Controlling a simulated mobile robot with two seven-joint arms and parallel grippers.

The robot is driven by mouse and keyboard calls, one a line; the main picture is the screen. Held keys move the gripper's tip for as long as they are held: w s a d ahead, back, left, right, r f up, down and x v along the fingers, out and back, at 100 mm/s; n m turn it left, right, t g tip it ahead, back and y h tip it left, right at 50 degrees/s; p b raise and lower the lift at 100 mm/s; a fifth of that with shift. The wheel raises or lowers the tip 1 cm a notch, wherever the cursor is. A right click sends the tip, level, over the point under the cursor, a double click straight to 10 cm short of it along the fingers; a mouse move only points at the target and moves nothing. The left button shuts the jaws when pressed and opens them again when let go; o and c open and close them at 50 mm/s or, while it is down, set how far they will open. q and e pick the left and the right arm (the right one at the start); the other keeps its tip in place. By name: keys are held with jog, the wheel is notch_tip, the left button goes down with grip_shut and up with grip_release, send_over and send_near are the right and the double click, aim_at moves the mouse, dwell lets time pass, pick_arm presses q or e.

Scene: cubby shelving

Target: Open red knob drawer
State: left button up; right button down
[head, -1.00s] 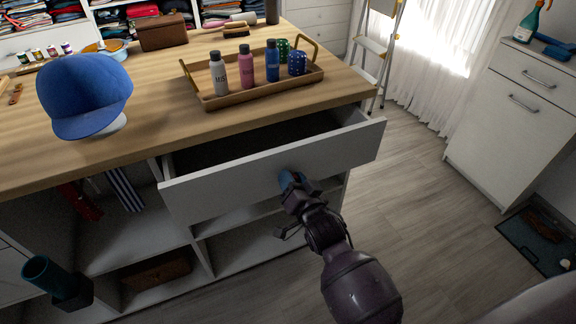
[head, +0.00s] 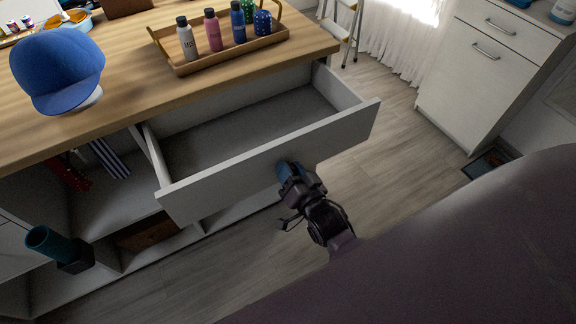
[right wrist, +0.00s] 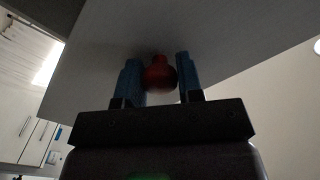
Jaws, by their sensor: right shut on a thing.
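The white drawer (head: 275,163) under the wooden counter stands pulled well out in the head view. Its visible interior is empty. The red knob (right wrist: 158,74) shows in the right wrist view on the drawer's front, between the blue fingers of my right gripper (right wrist: 158,77). My right gripper (head: 286,170) is shut on this knob and reaches it from the lower right in the head view. There the gripper hides the knob. My left gripper is not in view.
A tray (head: 215,53) with bottles and polka-dot cups stands on the wooden counter (head: 125,95), with a blue cap (head: 58,70) to its left. Open cubbies lie below. A teal tube (head: 48,244) shows at lower left. The floor (head: 395,135) right of the drawer is clear.

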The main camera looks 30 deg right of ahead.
jog(key=c, duration=0.8)
grip_release()
jog(key=shift+s+d+p, duration=0.15)
jog(key=shift+s+p, duration=0.25)
jog(key=shift+s, duration=5)
jog(key=shift+f, duration=0.1)
